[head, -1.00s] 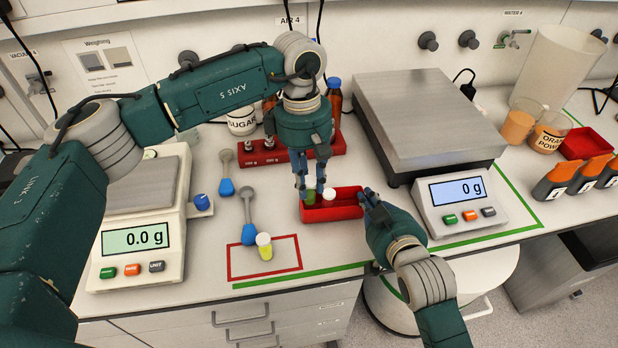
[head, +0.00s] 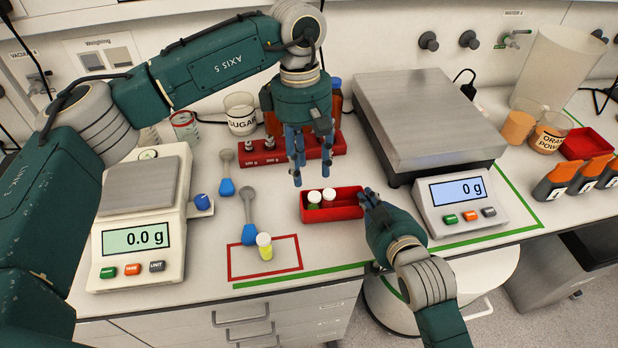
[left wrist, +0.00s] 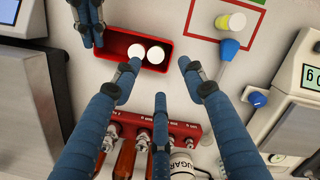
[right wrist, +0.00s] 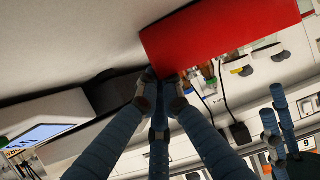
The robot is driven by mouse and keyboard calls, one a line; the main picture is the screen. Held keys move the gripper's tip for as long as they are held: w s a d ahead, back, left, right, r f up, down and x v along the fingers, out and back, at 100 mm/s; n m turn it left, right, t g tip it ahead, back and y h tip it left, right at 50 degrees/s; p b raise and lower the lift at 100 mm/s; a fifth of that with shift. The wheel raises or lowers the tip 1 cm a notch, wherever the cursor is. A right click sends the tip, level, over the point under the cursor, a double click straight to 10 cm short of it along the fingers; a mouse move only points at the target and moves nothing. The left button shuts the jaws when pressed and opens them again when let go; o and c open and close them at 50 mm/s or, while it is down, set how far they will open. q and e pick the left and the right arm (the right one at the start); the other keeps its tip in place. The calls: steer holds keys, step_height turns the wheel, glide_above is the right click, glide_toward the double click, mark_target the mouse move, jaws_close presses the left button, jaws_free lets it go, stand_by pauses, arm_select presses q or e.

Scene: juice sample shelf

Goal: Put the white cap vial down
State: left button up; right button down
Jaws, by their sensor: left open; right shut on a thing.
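The red tray (head: 335,214) holds two white-capped vials standing side by side: a green vial (head: 314,199) at its left end and another vial (head: 329,196) beside it with a pale red body. Both white caps also show in the left wrist view, the green vial's cap (left wrist: 155,55) nearer the tray's end. My left gripper (head: 306,170) is open and empty, just above and behind the tray, apart from the vials. My right gripper (head: 368,199) is shut on the tray's right end; the tray's red wall (right wrist: 215,38) fills the top of the right wrist view.
A yellow vial (head: 265,247) stands in a red-outlined rectangle left of the tray, beside a blue-handled spoon (head: 248,215). Scales stand left (head: 140,240) and right (head: 425,120).

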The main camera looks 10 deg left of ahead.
steer(key=shift+f, duration=0.2)
arm_select(q)
step_height(320, 180, up, 8)
steer(key=shift+w+a, duration=0.3)
steer(key=shift+f, duration=0.1)
arm_select(e)
steer(key=c, duration=1.9)
jaws_free()
steer(key=shift+o, duration=0.2)
steer(key=shift+s, duration=0.15)
